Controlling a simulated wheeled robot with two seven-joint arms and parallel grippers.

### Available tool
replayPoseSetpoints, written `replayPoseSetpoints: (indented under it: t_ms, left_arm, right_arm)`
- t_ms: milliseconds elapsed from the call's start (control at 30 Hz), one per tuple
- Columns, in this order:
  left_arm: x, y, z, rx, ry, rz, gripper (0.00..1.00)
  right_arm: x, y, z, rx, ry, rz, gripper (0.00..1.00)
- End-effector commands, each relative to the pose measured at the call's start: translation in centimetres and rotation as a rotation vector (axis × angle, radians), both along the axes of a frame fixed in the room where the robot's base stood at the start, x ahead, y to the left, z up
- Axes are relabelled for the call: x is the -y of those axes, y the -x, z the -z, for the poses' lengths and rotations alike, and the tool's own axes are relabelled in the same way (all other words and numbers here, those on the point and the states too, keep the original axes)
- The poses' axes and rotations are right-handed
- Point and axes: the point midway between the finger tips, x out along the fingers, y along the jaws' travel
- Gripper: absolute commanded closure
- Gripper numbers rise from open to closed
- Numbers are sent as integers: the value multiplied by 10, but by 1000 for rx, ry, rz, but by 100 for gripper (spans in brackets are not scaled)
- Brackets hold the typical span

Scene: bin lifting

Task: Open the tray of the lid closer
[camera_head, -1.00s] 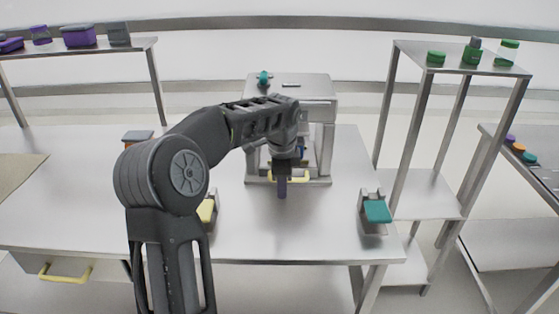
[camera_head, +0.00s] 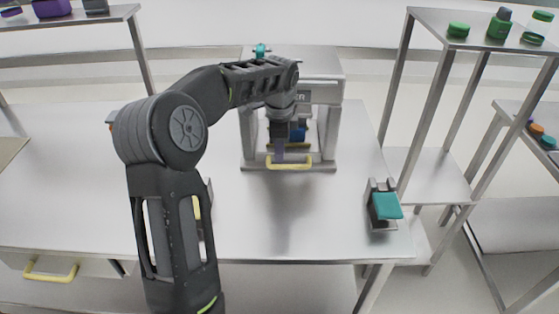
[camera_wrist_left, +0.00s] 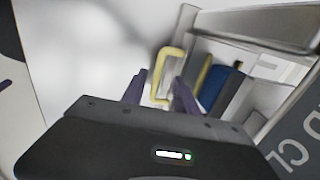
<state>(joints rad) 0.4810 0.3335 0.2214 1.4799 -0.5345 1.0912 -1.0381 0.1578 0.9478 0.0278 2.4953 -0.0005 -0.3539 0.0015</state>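The lid closer (camera_head: 331,118) is a grey metal machine at the back middle of the table. Its tray has a yellow handle (camera_head: 289,166) at the machine's front foot, which also shows in the wrist view (camera_wrist_left: 155,85). A blue part (camera_head: 298,134) sits inside the machine behind the handle, and shows in the wrist view (camera_wrist_left: 218,88). My left gripper (camera_head: 279,154) points down at the handle. In the wrist view its purple fingers (camera_wrist_left: 159,98) are apart, with the handle's near bar showing between the tips. I cannot tell if they touch it. My right gripper is out of view.
A small stand with a teal top (camera_head: 386,205) is at the table's right. A yellow-topped piece (camera_head: 196,207) is partly hidden by my left arm. A shelf (camera_head: 480,40) with green containers stands right. The table's front middle is clear.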

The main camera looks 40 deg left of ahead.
Motion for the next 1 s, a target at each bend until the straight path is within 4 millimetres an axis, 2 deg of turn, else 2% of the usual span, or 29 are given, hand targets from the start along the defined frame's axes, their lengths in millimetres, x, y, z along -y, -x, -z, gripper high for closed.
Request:
replayPoseSetpoints:
  t_ms: [300,433,767,1000]
  left_arm:
    - [-5,-7,47,-5,2,1,64]
    - [-7,-9,60,-3,1,0,64]
    - [-7,-10,66,-1,1,0,64]
    - [-7,-10,65,-1,1,0,83]
  right_arm:
    - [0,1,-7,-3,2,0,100]
    - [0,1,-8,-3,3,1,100]
    - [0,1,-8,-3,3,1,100]
    - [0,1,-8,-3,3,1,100]
